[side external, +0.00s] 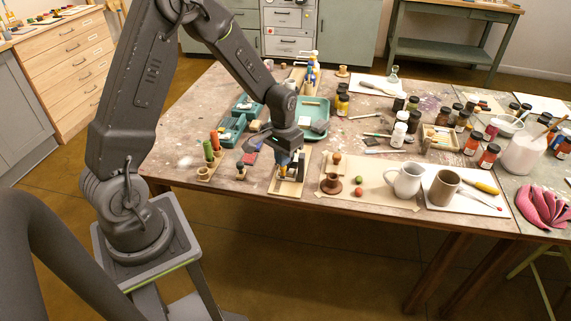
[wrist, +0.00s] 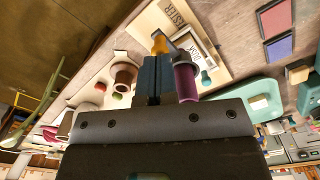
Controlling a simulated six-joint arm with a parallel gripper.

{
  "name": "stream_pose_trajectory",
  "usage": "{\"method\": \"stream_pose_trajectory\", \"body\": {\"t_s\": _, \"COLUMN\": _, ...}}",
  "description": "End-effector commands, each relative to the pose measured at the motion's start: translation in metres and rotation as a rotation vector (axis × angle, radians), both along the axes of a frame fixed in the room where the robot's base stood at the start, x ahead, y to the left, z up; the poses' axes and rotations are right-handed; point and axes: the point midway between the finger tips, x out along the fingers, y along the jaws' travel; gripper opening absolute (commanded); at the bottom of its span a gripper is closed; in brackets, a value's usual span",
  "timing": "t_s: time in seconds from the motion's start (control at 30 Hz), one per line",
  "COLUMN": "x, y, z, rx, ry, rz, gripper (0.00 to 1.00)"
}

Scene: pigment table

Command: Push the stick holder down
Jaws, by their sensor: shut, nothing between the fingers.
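A pale labelled board (side external: 285,188) lies near the front edge of the table, below my gripper (side external: 288,165). On it stands a small upright fixture with a yellow-orange part; I take this as the stick holder, though my gripper partly hides it. In the wrist view the labelled board (wrist: 218,27) shows behind my gripper (wrist: 152,62), with the orange part (wrist: 159,42) just past the fingertips. A purple cylinder (wrist: 185,80) is close beside the fingers. My gripper is shut and empty, pointing down at the fixture. I cannot tell whether it touches.
Green trays (side external: 318,104) lie behind. Several jars stand farther back.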

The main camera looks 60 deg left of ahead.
Motion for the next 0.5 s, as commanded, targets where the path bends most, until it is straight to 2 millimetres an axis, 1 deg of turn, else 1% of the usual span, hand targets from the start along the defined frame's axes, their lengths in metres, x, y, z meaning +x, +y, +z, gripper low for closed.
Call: {"method": "stream_pose_trajectory", "body": {"t_s": 0.5, "x": -0.0003, "y": -0.0001, "z": -0.0101, "rx": 0.000, "ry": 0.000, "rz": 0.000, "gripper": 0.00}}
